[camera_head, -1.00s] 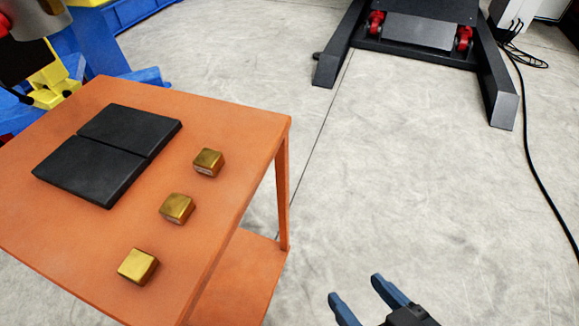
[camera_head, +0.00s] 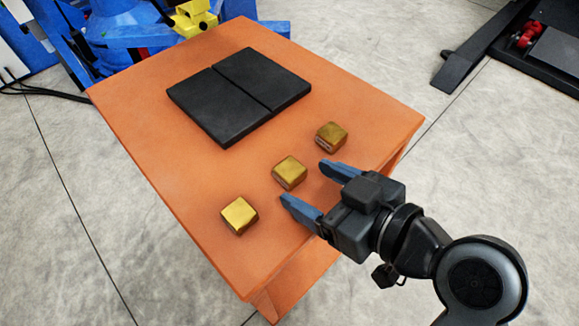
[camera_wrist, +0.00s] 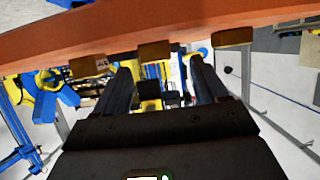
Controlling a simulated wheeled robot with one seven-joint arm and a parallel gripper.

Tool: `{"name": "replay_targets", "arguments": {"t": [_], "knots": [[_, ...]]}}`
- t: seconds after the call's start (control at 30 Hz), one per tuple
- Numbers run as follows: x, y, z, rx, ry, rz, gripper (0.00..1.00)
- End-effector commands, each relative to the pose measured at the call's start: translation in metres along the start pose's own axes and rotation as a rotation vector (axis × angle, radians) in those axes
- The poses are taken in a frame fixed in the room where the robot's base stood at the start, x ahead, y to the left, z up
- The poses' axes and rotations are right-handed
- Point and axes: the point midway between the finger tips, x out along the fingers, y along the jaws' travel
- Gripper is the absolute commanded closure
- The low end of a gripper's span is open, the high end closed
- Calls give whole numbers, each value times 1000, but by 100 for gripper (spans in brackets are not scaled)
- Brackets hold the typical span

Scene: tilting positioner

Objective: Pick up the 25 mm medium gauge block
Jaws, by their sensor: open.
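Three brass-coloured gauge blocks sit in a row on the orange table: a near one (camera_head: 239,215), a middle one (camera_head: 289,172) and a far one (camera_head: 332,136). Their sizes look alike and no marking is readable, so I cannot tell which is 25 mm. My gripper (camera_head: 304,181) is open and empty, its blue fingers pointing at the middle block, which lies just beyond the fingertips. In the wrist view the middle block (camera_wrist: 155,52) appears in line with the gap between the fingers (camera_wrist: 160,66), with another block (camera_wrist: 88,68) and (camera_wrist: 232,37) on either side.
The orange table (camera_head: 150,130) carries two black plates (camera_head: 240,95) side by side behind the blocks. Blue and yellow machinery (camera_head: 140,30) stands beyond the table. A black-legged frame (camera_head: 490,45) is at the upper right. Table surface around the blocks is clear.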

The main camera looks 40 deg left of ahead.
Motion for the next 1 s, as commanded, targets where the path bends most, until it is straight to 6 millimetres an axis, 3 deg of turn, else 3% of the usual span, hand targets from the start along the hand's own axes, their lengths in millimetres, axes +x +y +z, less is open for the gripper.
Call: {"name": "replay_targets", "arguments": {"t": [0.3, 0.57, 1.0], "knots": [[40, 5, -3, 1, 0, -1, 28], [43, 5, -3, 0, 0, 0, 28], [42, 5, -3, 1, 0, 1, 68]]}}
